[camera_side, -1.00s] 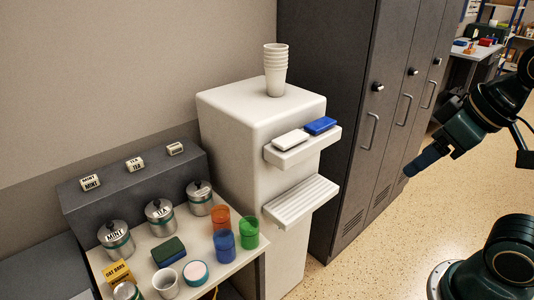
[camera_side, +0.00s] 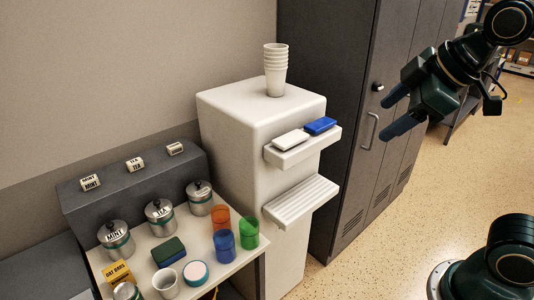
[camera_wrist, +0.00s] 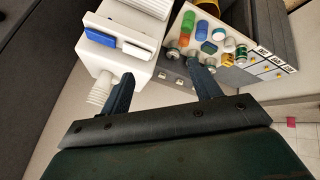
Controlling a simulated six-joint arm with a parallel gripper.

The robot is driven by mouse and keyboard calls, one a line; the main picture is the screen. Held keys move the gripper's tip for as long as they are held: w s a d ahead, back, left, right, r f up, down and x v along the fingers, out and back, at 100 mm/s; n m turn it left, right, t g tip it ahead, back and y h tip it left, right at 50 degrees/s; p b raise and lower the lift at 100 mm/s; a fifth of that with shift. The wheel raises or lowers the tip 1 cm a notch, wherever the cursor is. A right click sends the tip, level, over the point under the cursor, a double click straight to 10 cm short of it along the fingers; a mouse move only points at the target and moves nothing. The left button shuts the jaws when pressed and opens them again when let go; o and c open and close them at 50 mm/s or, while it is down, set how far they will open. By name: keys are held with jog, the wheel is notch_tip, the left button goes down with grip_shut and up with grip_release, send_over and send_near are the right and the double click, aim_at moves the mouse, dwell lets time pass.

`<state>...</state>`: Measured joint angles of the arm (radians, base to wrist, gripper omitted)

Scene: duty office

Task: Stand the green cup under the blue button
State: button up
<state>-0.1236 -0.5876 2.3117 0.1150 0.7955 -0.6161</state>
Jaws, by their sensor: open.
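The green cup (camera_side: 248,234) stands upright on the side table, right of the blue cup (camera_side: 224,247) and the orange cup (camera_side: 220,217). It also shows in the wrist view (camera_wrist: 188,19). The blue button (camera_side: 320,125) is on the upper ledge of the white dispenser, right of a white button (camera_side: 291,140); the wrist view shows the blue button too (camera_wrist: 101,37). Below is a ribbed shelf (camera_side: 302,201) with nothing on it. My gripper (camera_side: 388,117) is open and empty, in the air right of the dispenser, well away from the green cup.
Stacked white cups (camera_side: 276,70) stand on the dispenser. The side table (camera_side: 240,266) also bears lidded tins (camera_side: 160,217), a sponge (camera_side: 168,251), a white cup (camera_side: 166,283) and a yellow packet (camera_side: 118,272). Grey lockers (camera_side: 340,80) stand behind. The space before the dispenser is clear.

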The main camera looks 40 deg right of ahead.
jog(key=w+a+n+t, duration=0.3)
jog(key=w+a+n, duration=0.1)
jog(key=w+n, duration=0.75)
jog(key=n+t, duration=0.3)
jog(key=n, duration=1.5)
send_over(256, 235)
jog(key=s, duration=0.4)
jog(key=shift+m, duration=0.35)
notch_tip(256, 235, down, 40)
jog(key=shift+a+f, duration=0.1)
jog(key=shift+w+f, duration=0.25)
jog(key=shift+w, duration=0.45)
jog(key=shift+x, duration=2.9)
jog(key=shift+r, duration=0.1)
